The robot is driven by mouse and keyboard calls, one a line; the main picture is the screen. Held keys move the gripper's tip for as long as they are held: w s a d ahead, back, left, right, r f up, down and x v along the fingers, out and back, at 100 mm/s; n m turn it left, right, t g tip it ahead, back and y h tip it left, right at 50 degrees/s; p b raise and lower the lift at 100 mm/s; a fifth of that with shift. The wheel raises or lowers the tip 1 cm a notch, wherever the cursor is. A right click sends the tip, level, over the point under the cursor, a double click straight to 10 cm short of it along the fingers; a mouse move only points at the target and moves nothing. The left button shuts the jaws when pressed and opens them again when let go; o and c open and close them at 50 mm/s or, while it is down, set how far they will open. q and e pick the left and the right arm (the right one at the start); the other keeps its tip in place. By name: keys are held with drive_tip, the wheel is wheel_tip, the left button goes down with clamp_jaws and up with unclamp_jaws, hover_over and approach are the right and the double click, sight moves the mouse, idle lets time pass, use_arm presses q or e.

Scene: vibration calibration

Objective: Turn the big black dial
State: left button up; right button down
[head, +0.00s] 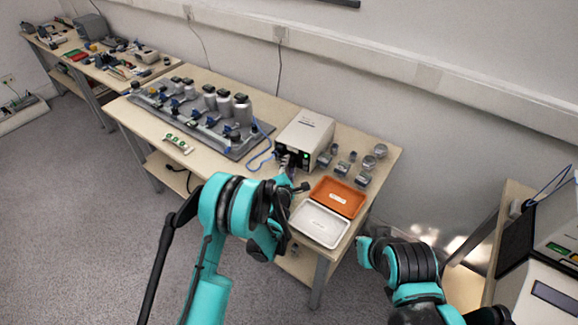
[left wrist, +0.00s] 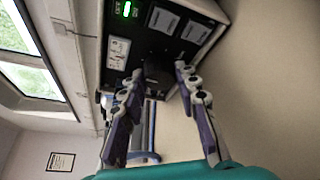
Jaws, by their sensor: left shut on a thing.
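The big black dial (left wrist: 160,71) is on the dark front panel of a box-shaped control unit, which fills the top of the left wrist view. My left gripper (left wrist: 159,76) has its two fingers on either side of the dial, shut on it. In the head view the control unit (head: 306,133) stands on the table, and my left gripper (head: 290,166) is at its front face. There the gripper and arm hide the dial.
An orange tray (head: 337,197) and a white tray (head: 319,223) lie just right of my left gripper. Several metal weights (head: 364,179) stand beside the unit. A grey board with cylinders (head: 188,110) is to the left. Another bench with equipment is at the right edge.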

use_arm(q)
drive_tip(key=o, duration=1.2)
drive_tip(key=shift+c, duration=0.2)
